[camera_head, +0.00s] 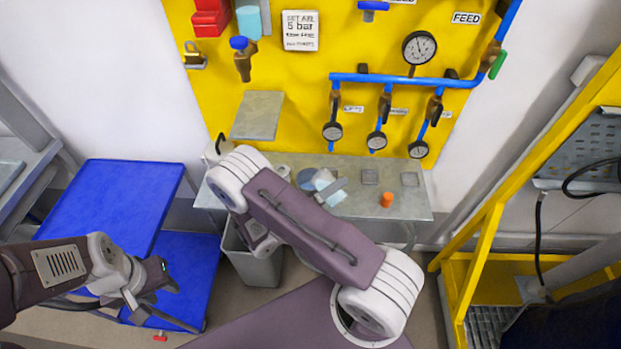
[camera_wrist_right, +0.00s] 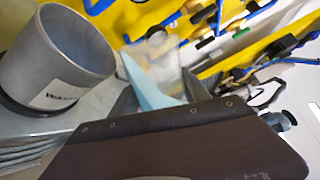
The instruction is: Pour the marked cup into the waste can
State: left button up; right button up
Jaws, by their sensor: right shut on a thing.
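The waste can (camera_wrist_right: 55,65) is a grey round can with a dark base and a white, partly hidden label, upright at the left of the wrist view. Its round top (camera_head: 305,179) shows on the bench in the head view. My right gripper (camera_head: 334,188) is shut on a clear cup (camera_wrist_right: 163,60) with light blue in or on it, close beside the can. The cup (camera_head: 323,179) is partly hidden by the fingers, and its mark cannot be made out. My left gripper (camera_head: 150,303) hangs at the lower left, away from the bench; its jaw opening is unclear.
The grey bench (camera_head: 345,168) also holds an orange cup (camera_head: 387,200) and small dark squares. A yellow panel (camera_head: 300,95) with blue pipes and gauges rises behind. A grey bin (camera_head: 258,266) stands below. A blue cart (camera_head: 120,200) is left, a yellow frame (camera_head: 490,220) right.

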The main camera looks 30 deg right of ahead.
jog(key=shift+w+r+n+p, duration=0.3)
jog(key=shift+p, duration=0.05)
jog(key=shift+r, duration=0.25)
jog(key=shift+w+a+r+n+p, duration=0.15)
jog(key=shift+w+n+p, duration=0.15)
jog(key=shift+p, duration=0.2)
jog(key=shift+s+r, duration=0.15)
jog(key=shift+r, duration=0.05)
jog(key=shift+w+r+p, duration=0.15)
jog(key=shift+w+p, duration=0.1)
jog(key=shift+p, duration=0.1)
jog(key=shift+r+n, duration=0.2)
jog(key=shift+n, duration=0.2)
jog(key=shift+w+f, duration=0.1)
jog(key=shift+w, duration=0.05)
